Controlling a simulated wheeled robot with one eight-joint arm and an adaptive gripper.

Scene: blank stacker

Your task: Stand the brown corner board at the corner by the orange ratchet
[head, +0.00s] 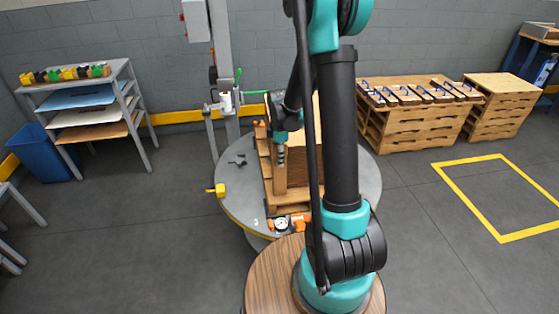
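A brown upright board (280,181), which looks like the corner board, stands at the near left corner of the wooden stack on the round table. My gripper (281,161) points down at its top end, at or touching it. The fingers are too small to tell whether they are shut on the board. An orange tool with a round dial (283,224) lies at the front of the stack, near the board's foot. Another small orange item (260,130) is at the back left. I cannot tell which is the ratchet. My arm hides much of the stack.
The stack sits on a pallet (290,205) on a grey round table (235,196) with a yellow knob (216,190) at its left edge. A dark small part (238,160) lies on the table. A column machine (222,70) stands behind.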

